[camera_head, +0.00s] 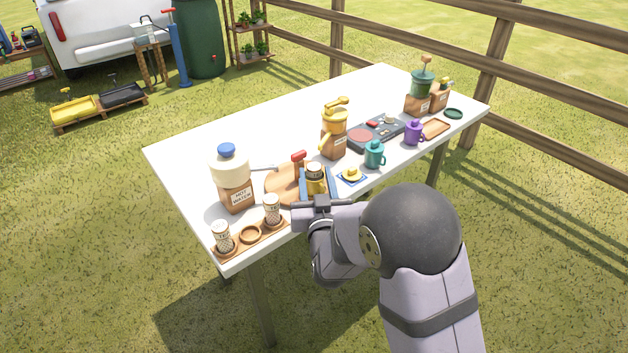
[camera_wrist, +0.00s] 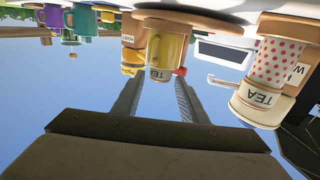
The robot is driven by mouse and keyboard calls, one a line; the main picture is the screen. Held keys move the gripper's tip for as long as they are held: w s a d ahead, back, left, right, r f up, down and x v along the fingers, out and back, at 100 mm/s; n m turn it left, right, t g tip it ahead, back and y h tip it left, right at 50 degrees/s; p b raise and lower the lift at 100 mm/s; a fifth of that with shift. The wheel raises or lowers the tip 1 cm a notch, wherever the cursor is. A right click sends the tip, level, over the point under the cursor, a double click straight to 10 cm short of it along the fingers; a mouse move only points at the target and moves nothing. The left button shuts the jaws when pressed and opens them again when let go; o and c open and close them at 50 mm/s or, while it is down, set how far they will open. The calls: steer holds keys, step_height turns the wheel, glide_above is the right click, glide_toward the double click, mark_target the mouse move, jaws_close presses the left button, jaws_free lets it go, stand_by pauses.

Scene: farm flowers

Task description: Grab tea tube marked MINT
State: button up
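A wooden rack (camera_head: 240,246) at the table's front left holds two tea tubes, one at its left end (camera_head: 222,237) and one at its right end (camera_head: 271,210); its middle ring is empty. No MINT marking is readable. My gripper (camera_wrist: 157,82) has its fingers apart, on either side of the mug's line of view; contact cannot be told.
A hot water jug (camera_head: 236,185) stands behind the rack, and a round wooden board (camera_head: 280,186) lies right of it. A yellow-topped dispenser (camera_head: 333,135), teal mug (camera_head: 374,153) and purple mug (camera_head: 413,132) stand farther right. The back left of the table is clear.

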mark_target(315, 172)
steer(key=shift+w+a+p, duration=0.2)
steer(key=shift+w, duration=0.8)
steer(key=shift+w+a+p, duration=0.15)
steer(key=shift+w+a, duration=0.05)
steer(key=shift+w, duration=0.8)
steer(key=c, duration=0.9)
steer(key=shift+r, duration=0.1)
